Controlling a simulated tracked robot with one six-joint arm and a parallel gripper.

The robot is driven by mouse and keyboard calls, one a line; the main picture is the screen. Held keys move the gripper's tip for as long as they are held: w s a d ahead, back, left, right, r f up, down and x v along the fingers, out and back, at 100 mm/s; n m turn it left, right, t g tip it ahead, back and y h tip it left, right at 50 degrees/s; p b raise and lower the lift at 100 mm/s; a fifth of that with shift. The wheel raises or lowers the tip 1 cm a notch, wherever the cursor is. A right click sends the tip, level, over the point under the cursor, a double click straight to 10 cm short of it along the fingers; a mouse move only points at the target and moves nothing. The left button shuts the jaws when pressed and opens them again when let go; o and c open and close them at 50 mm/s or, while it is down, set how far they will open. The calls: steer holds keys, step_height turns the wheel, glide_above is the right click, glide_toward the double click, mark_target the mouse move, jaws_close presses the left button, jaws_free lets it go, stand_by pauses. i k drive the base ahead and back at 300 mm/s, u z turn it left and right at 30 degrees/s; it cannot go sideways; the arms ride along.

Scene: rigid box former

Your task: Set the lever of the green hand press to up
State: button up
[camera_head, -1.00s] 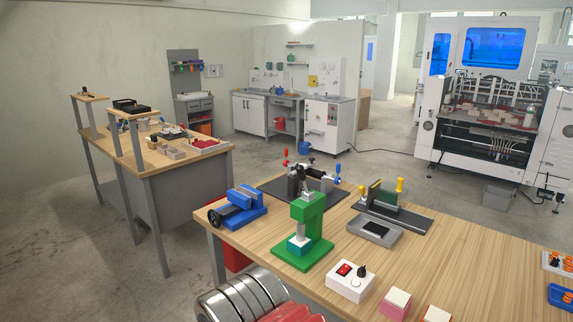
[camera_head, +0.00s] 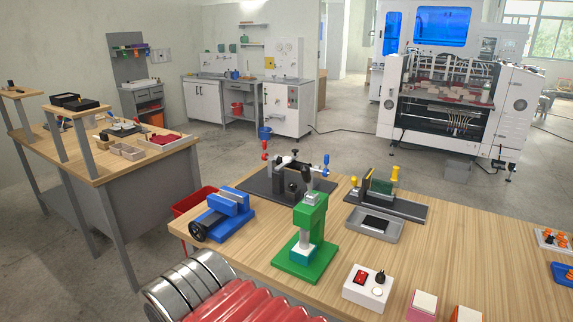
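The green hand press (camera_head: 311,214) stands on the wooden table, in the middle of the head view. It has a green base plate, a green upright body and a grey ram above a white and teal block (camera_head: 302,255). A dark lever (camera_head: 307,181) seems to rise from the top of the press. It overlaps the dark clamp fixture behind, so its exact angle is hard to tell. My gripper is not in view. Only ribbed red and metal parts, which look like my arm, show at the bottom left.
A blue vise (camera_head: 226,213) stands left of the press. A black clamp fixture (camera_head: 262,183) and a grey tray (camera_head: 373,226) are behind it. A white switch box (camera_head: 367,289) is at the front right. The table's right part has bare wood (camera_head: 465,250).

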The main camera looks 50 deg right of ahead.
mark_target(304, 170)
steer(key=i, duration=1.35)
steer(key=z, duration=1.8)
